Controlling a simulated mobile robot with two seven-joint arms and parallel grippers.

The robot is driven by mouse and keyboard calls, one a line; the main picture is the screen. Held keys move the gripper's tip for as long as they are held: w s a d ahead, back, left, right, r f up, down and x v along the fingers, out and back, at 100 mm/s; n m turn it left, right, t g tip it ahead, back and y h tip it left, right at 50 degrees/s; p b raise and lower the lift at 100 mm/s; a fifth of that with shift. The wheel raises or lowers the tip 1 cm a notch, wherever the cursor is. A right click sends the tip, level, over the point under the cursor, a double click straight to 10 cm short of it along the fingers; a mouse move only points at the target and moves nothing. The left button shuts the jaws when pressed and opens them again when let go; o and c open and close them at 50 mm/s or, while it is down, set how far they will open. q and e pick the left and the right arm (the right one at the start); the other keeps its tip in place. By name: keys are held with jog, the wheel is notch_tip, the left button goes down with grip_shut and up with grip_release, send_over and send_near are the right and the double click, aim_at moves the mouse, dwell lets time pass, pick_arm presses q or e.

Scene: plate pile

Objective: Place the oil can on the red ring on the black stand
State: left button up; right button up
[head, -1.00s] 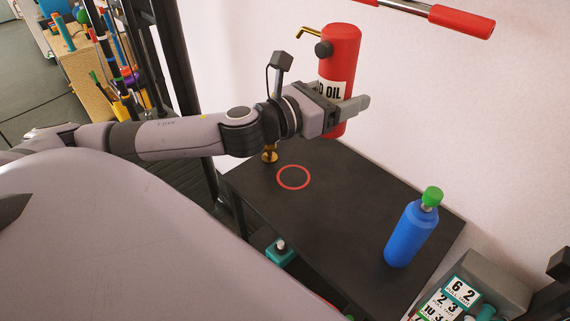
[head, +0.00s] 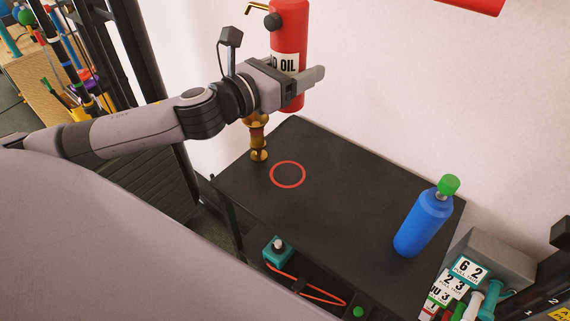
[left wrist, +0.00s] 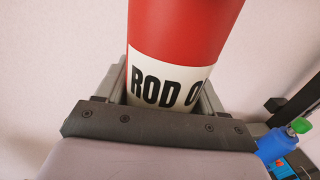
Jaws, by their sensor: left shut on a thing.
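The red oil can (head: 289,35) has a white label and a brass spout. My left gripper (head: 306,80) is shut around its labelled part and holds it upright above the far side of the black stand (head: 340,190). In the left wrist view the can (left wrist: 180,30) sits between the fingers, with part of the label hidden behind the gripper body. The red ring (head: 288,174) lies flat and empty on the stand, below the can and nearer to me. My right gripper is not in view.
A blue bottle with a green cap (head: 424,222) stands at the stand's right side. A brass object (head: 259,145) stands at the back left, just below my left gripper. A teal box (head: 278,251) is below the front edge. A white wall (head: 400,80) rises behind.

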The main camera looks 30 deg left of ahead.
pick_arm(q)
notch_tip(320, 180, down, 19)
jog(key=b, duration=0.6)
jog(key=shift+f, duration=0.2)
jog(key=shift+f, duration=0.15)
jog(key=o, duration=1.5)
jog(key=shift+f, duration=0.15)
jog(key=shift+r, duration=0.2)
jog(key=b+v, duration=0.2)
jog(key=v, duration=0.9)
jog(key=shift+f, duration=0.1)
jog(key=shift+s+a, duration=0.1)
jog(key=shift+s, duration=0.45)
